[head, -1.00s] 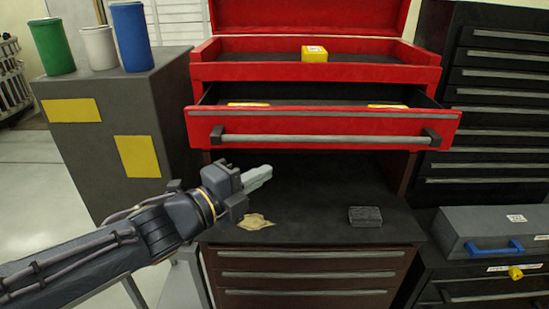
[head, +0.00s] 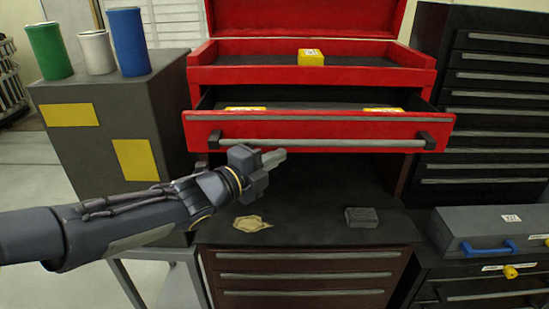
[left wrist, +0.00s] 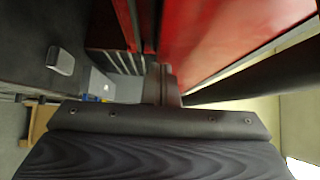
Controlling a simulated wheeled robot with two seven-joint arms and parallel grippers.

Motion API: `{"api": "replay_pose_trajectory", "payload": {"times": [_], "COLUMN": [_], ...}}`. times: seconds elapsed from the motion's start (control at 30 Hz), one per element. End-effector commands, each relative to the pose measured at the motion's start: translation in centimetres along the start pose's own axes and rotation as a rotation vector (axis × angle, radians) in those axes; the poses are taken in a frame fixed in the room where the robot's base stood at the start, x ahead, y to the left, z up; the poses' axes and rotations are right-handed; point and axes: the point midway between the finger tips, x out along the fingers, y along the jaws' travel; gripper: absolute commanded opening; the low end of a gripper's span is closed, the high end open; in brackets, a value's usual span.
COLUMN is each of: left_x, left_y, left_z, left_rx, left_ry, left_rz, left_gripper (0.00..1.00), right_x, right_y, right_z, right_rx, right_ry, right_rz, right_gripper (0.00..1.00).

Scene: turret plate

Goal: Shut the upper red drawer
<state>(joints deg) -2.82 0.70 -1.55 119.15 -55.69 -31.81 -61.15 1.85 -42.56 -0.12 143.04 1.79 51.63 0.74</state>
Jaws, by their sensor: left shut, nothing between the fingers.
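The upper red drawer (head: 300,129) is pulled out toward me in the head view, with yellow items visible inside it. A long grey bar handle (head: 320,143) runs across its front. My left gripper (head: 280,157) is shut and empty, just below the left part of the handle in the picture; I cannot tell whether it touches. In the left wrist view, the fingers (left wrist: 161,84) are together and the red drawer front (left wrist: 215,35) fills the upper right. My right gripper is not in view.
Below the drawer is a dark worktop (head: 300,215) with a tan rag (head: 252,223) and a grey block (head: 361,217). The red top tray (head: 230,75) holds a yellow box (head: 311,57). A grey cabinet with cups (head: 115,140) stands left, a grey case (head: 480,232) right.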

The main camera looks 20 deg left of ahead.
Motion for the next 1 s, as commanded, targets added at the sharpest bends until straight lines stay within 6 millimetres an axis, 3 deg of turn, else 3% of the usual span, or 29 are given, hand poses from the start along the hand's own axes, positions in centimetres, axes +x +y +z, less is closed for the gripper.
{"api": "replay_pose_trajectory", "payload": {"times": [0.5, 0.67, 1.0], "left_x": [8.7, 9.5, 9.5], "left_y": [-0.1, 0.0, 0.1], "left_z": [8.7, 9.6, 9.5], "left_rx": [-0.001, 0.0, -0.001], "left_ry": [-0.003, -0.002, -0.001], "left_rz": [0.002, 0.001, 0.001], "left_gripper": [0.0, 0.0, 0.0], "right_x": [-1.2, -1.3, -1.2], "right_y": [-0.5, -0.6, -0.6], "right_z": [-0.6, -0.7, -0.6], "right_rx": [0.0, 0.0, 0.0], "right_ry": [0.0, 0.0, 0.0], "right_rz": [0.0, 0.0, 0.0], "right_gripper": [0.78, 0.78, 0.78]}}
